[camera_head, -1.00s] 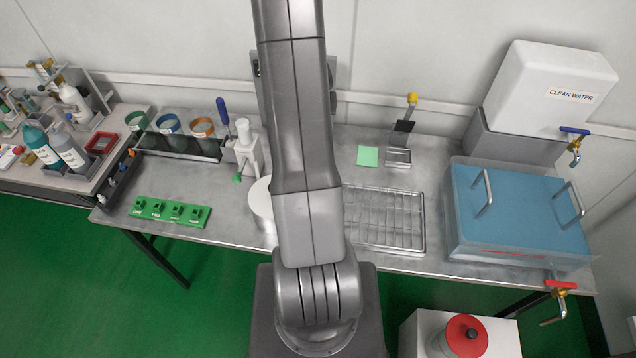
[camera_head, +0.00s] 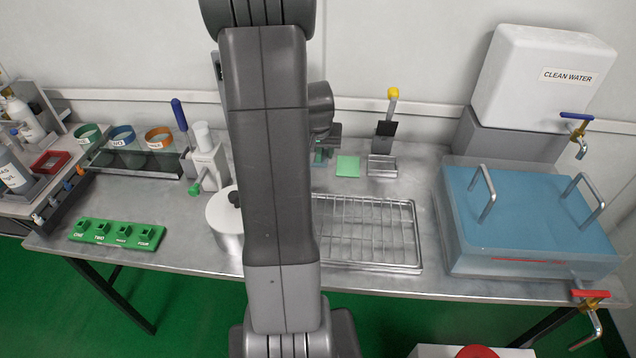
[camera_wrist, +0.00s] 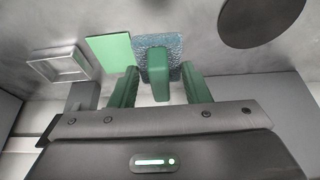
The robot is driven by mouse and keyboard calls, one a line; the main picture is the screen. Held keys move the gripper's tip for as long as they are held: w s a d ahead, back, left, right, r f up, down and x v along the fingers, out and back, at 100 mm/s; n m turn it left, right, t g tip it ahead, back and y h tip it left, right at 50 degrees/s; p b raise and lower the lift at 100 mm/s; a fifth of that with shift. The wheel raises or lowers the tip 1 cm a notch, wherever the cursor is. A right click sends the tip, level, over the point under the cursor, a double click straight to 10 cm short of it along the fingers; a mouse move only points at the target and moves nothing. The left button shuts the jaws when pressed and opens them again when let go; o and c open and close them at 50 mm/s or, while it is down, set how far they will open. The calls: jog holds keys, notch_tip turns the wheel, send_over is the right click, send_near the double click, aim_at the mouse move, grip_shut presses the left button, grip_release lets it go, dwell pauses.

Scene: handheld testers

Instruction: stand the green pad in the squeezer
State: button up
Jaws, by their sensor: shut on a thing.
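In the head view the wrist hangs low behind my arm, and only a bit of green shows there. The squeezer (camera_head: 383,160) has a metal tray-like frame, a black plate and a yellow-knobbed handle. Its frame (camera_wrist: 62,66) appears left of the held pad in the wrist view, apart from it.
A flat light green square (camera_head: 347,166) lies on the table between the gripper and the squeezer. A wire rack (camera_head: 367,232) is in front. The wall is close behind.

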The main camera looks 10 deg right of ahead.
aim_at(320, 175)
jog(key=shift+f+b, duration=0.35)
jog(key=shift+f, duration=3.05)
jog(key=shift+f, duration=0.1)
jog(key=shift+f, duration=0.15)
jog(key=o, duration=0.9)
jog(key=shift+o, duration=0.2)
